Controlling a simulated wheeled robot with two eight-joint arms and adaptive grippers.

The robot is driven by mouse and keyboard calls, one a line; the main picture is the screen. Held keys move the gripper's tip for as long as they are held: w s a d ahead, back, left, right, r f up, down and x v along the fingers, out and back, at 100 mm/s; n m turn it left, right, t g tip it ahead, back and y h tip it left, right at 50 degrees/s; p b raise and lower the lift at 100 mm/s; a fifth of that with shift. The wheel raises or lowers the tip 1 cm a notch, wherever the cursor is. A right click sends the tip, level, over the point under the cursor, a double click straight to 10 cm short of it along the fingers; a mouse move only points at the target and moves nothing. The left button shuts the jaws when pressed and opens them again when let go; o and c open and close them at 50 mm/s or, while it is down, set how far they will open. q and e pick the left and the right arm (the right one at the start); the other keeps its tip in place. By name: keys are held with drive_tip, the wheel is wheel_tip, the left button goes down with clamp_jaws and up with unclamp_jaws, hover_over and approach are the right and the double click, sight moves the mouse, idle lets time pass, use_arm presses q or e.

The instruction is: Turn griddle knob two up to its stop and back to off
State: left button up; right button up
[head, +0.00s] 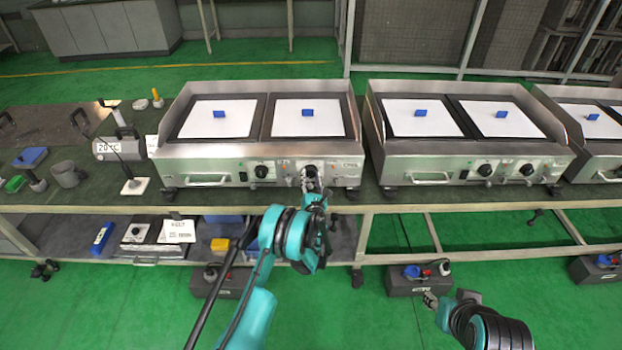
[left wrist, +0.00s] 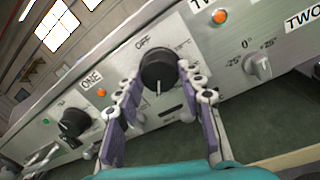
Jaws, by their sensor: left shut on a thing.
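My left gripper (head: 312,186) is at the right-hand black knob (head: 310,170) on the front of the left griddle (head: 215,155). In the left wrist view its fingers (left wrist: 160,92) are shut on both sides of this black knob (left wrist: 157,68). The plate above the knob reads OFF, and the knob's pale mark points down in the picture, away from that word. The other black knob (left wrist: 72,122) stands apart to the left, near a label ONE (left wrist: 90,80). My right gripper (head: 430,299) is low at the right, away from the griddles; its jaw opening is too small to judge.
A small grey dial (left wrist: 258,66) and a TWO label (left wrist: 303,19) are to the right of the held knob. An orange lamp (left wrist: 219,16) is above right. A second griddle (head: 470,160) stands to the right on the bench. Green floor lies in front.

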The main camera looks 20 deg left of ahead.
use_arm(q)
drive_tip(key=o, duration=1.2)
drive_tip(key=shift+c, duration=0.2)
wheel_tip(320, 180, up, 10)
drive_tip(key=shift+f, duration=0.1)
